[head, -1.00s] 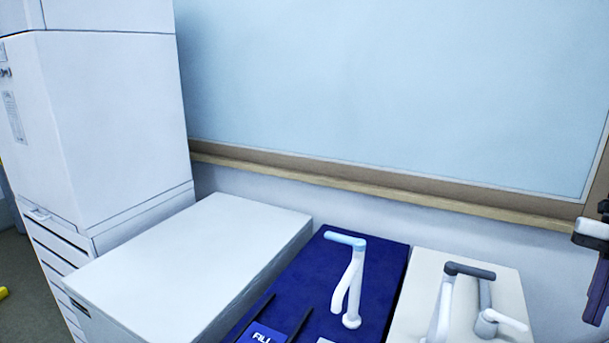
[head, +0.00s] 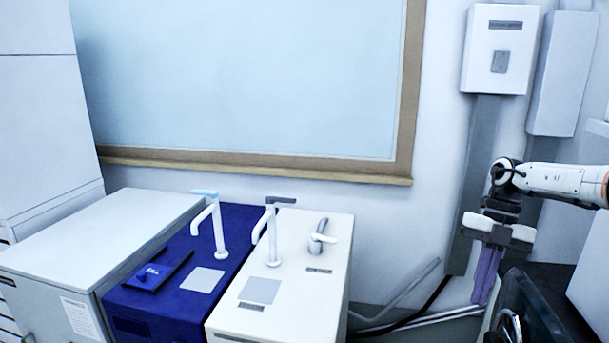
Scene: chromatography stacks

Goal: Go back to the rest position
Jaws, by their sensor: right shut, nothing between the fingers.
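My right arm (head: 560,183) comes in from the right edge of the head view. Its gripper (head: 482,297) hangs pointing down, with its long purple fingers together and nothing between them. It is apart from the cabinets, to the right of the white one. My left gripper is not in view.
A grey-topped cabinet (head: 98,228), a blue cabinet (head: 172,311) and a white cabinet (head: 318,290) stand side by side at lower left, with taps on the last two. Wall boxes (head: 499,50) hang at upper right. Pipes (head: 400,300) run along the floor below the right gripper's left side.

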